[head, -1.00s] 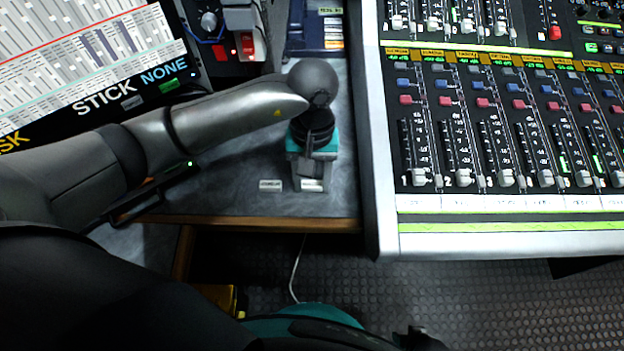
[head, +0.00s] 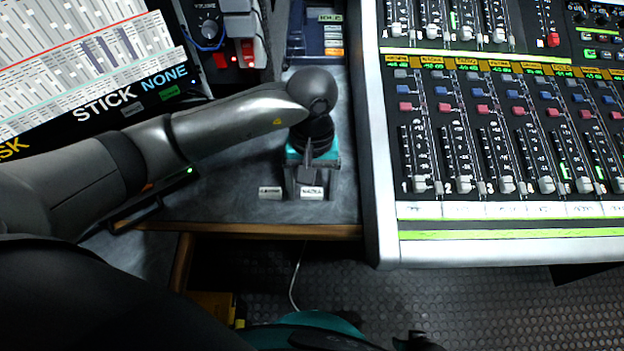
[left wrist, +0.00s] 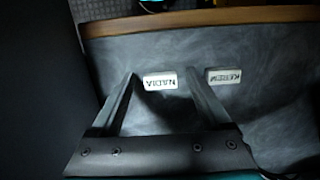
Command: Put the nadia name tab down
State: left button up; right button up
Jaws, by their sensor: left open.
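The NADIA name tab (head: 312,193), a small white label with dark letters, lies on the grey desk top near its wooden front edge. In the left wrist view the tab (left wrist: 160,82) lies flat between the tips of my fingers, with a gap to either side. My left gripper (head: 305,186) points down at the desk just behind the tab and is open; it also shows in the left wrist view (left wrist: 162,76). My right gripper is not in view.
The KAREEM name tab (left wrist: 223,76) lies beside NADIA, outside my fingers. A mixing console (head: 490,150) stands right of the desk. A device with red switches (head: 240,50) and a case with labels (head: 318,35) are behind. Bare desk (head: 225,200) lies to the left.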

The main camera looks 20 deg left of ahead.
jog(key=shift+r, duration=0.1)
pick_arm(q)
jog(key=shift+r, duration=0.2)
notch_tip(320, 180, up, 12)
jog(key=w+p, duration=0.1)
jog(key=p, duration=0.2)
jog(key=shift+w+a, duration=0.25)
jog(key=shift+w, duration=0.05)
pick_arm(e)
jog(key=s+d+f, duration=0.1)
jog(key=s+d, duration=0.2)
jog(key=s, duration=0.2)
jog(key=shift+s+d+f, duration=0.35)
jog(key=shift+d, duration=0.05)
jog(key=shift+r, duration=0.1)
